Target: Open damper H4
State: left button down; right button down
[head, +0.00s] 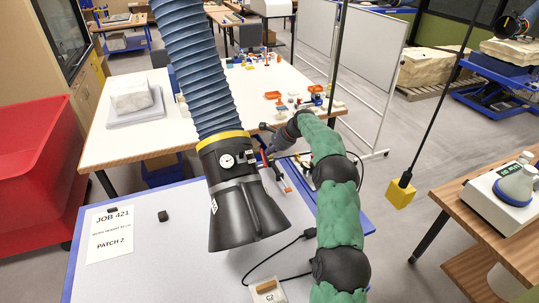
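A blue corrugated extraction hose (195,65) hangs from the top and ends in a black hood (243,213) with a yellow band. A round white gauge (226,161) sits on the hood's collar. A small red lever-like part (264,160) is on the collar's right side; I cannot read any H4 label. My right arm, in a green sleeve, bends over from the lower right. My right gripper (268,147) is at the collar's right side, close to the red part. Its fingers are small and partly hidden, so contact and opening are unclear. My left gripper is out of view.
A pale worktable (160,240) with a JOB 421 sheet (110,234) lies below the hood. A cable and a small boxed device (267,291) are near its front. A yellow block (399,194) hangs on a cord at right. A red bin (35,165) stands left.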

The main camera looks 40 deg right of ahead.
jog(key=shift+a+r, duration=0.2)
jog(key=shift+a, duration=0.1)
jog(key=shift+s+r, duration=0.1)
jog(key=v, duration=1.2)
